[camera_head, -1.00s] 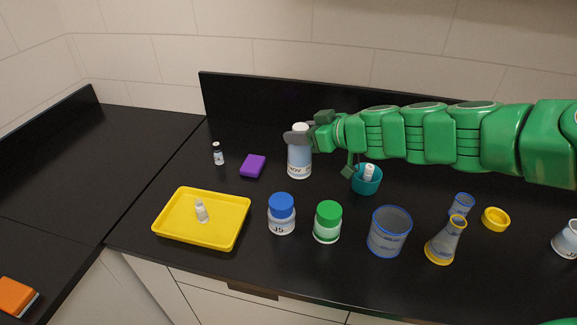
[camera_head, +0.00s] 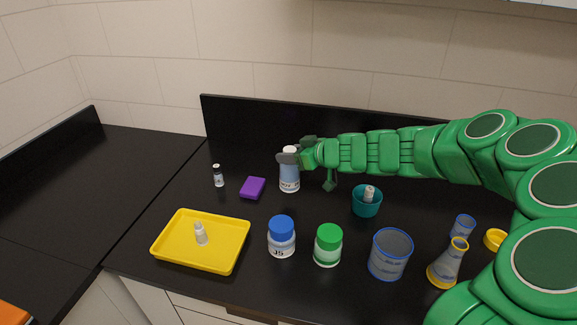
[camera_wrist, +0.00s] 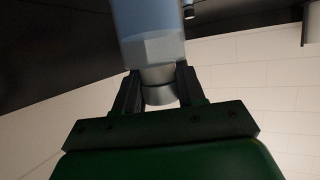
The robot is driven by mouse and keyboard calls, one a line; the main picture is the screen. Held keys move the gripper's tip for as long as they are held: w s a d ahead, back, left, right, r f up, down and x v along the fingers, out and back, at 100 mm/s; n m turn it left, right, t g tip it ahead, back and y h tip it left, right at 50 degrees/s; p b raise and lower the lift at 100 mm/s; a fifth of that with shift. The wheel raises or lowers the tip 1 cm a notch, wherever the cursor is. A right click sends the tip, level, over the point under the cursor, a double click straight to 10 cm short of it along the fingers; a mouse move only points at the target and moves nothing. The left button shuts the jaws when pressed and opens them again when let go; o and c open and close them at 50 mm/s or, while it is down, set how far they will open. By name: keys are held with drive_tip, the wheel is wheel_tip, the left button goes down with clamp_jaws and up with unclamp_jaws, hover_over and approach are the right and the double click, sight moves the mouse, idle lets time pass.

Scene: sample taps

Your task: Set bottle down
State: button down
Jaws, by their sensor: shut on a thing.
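A pale blue bottle with a white cap (camera_head: 289,179) stands upright at the back of the black counter, right of the purple block. My gripper (camera_head: 288,157) comes in from the right and is shut on the bottle near its cap. In the wrist view the bottle (camera_wrist: 150,35) shows large, its neck between the two dark fingers (camera_wrist: 158,92). The bottle's base looks at or very near the counter; I cannot tell whether it touches.
A purple block (camera_head: 253,188) and a small vial (camera_head: 218,176) are to the left. In front are a yellow tray (camera_head: 160,252), a blue-capped jar (camera_head: 281,237), a green-capped jar (camera_head: 328,245) and a teal cup (camera_head: 366,205). A blue-rimmed beaker (camera_head: 390,255) and a flask (camera_head: 447,265) stand at front right.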

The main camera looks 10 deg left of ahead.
drive_tip(key=shift+w+a+f, duration=0.2)
drive_tip(key=shift+w+f, duration=0.3)
drive_tip(key=shift+f, duration=0.1)
drive_tip(key=shift+w+a+f, duration=0.2)
drive_tip(key=shift+w+f, duration=0.25)
drive_tip(key=shift+f, duration=1.75)
drive_tip(key=c, duration=0.7)
unclamp_jaws()
drive_tip(key=shift+f, duration=0.1)
drive_tip(key=shift+o, duration=0.2)
drive_tip(key=shift+s+d+r, duration=0.1)
drive_tip(key=shift+d+r, duration=0.2)
drive_tip(key=shift+d, duration=0.05)
drive_tip(key=v, duration=1.1)
